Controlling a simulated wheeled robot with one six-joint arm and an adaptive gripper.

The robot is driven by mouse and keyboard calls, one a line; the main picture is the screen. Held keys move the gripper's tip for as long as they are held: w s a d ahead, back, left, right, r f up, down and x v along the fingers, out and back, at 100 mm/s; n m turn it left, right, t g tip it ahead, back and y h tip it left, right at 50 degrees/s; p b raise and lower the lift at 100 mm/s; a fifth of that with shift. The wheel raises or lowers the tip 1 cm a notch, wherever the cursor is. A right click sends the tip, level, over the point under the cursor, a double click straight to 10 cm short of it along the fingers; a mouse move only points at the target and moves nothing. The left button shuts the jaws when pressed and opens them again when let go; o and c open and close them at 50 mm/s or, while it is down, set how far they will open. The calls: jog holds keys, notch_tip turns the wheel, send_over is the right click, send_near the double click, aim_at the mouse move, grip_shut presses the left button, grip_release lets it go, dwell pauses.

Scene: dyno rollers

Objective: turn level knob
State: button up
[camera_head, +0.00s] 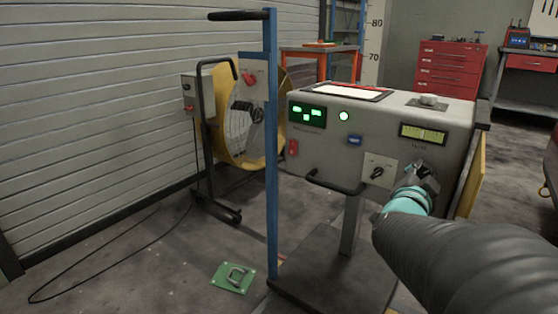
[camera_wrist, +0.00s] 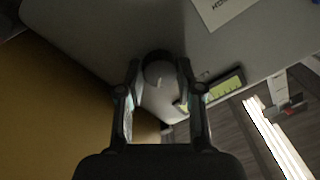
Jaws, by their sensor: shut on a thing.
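A dark round knob (camera_wrist: 158,68) with a light pointer mark sits on the grey console face in the wrist view. My gripper (camera_wrist: 158,72) has its two fingers on either side of this knob and is shut on it. In the head view my gripper (camera_head: 427,172) is at the right part of the console (camera_head: 385,115), just below the yellow-green gauge display (camera_head: 423,133). The gripper hides the knob there. The gauge also shows in the wrist view (camera_wrist: 226,84), right of the fingers. I cannot read the knob's label.
A black rotary switch (camera_head: 377,173) on a white plate is just left of my gripper. A black handle bar (camera_head: 334,184) sticks out from the console. A blue post (camera_head: 271,150) stands to the left. A yellow panel (camera_head: 470,180) is close on the right.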

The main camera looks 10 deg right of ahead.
aim_at(435, 126)
dwell(0.3)
jog(key=o, duration=1.2)
jog(key=shift+c, duration=0.2)
notch_tip(435, 126, up, 10)
